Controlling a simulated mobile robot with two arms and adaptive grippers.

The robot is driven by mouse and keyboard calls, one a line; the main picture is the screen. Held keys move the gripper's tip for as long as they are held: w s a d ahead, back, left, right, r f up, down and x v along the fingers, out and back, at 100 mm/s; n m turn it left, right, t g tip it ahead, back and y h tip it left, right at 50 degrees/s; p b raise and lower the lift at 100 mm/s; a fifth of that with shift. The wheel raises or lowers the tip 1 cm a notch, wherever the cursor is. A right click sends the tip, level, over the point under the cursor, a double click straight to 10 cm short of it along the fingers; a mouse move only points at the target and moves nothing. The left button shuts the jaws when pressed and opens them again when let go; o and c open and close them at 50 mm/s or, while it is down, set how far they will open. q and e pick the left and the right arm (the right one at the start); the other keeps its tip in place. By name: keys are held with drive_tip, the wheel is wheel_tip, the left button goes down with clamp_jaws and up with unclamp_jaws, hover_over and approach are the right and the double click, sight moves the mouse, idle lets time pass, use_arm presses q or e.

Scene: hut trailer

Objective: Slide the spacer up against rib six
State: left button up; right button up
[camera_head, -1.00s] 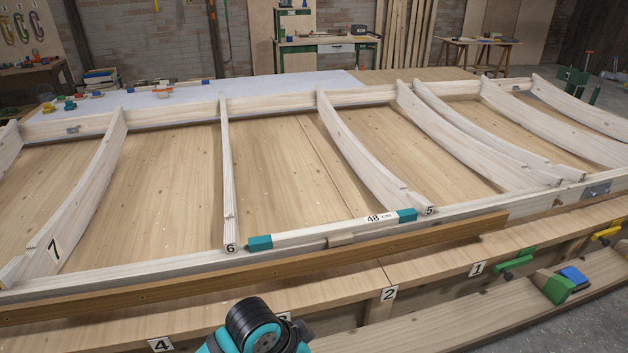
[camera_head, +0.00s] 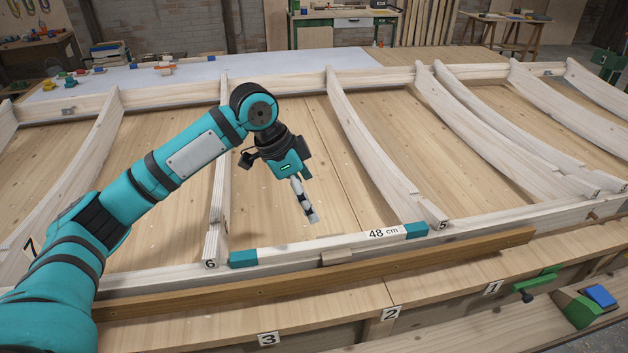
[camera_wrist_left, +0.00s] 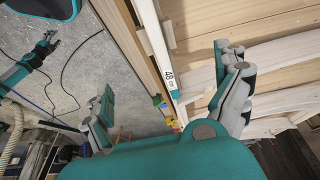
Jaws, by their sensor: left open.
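The spacer (camera_head: 300,250) is a pale bar with teal ends, marked 48 cm. It lies along the frame's near rail between rib six (camera_head: 215,220) and rib five (camera_head: 400,185). A narrow gap shows between its left end and rib six; its right end lies close to rib five's foot. My left gripper (camera_head: 309,207) hangs above the bay behind the spacer, empty and apart from it.
A small wooden block (camera_head: 337,258) sits against the spacer's near side. A brown strip (camera_head: 330,272) runs along the bench front. Number cards and a green clamp (camera_head: 540,283) are on the near edge. The bay floor between the ribs is clear.

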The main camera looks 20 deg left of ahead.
use_arm(q)
approach(333, 241)
drive_tip(key=p+x, duration=0.1)
drive_tip(key=x, duration=0.8)
drive_tip(key=shift+x, duration=0.8)
use_arm(e)
drive_tip(key=shift+s+d+r, duration=0.1)
drive_tip(key=shift+s+r, duration=0.25)
drive_tip(key=shift+s, duration=0.55)
drive_tip(key=shift+s+r, duration=0.3)
drive_tip(key=shift+s, duration=0.6)
drive_tip(key=shift+w, duration=0.1)
use_arm(q)
drive_tip(key=c, duration=1.4)
drive_tip(key=shift+p, duration=0.3)
drive_tip(key=shift+c, duration=0.2)
drive_tip(key=shift+r, duration=0.1)
use_arm(e)
drive_tip(key=shift+r, duration=0.15)
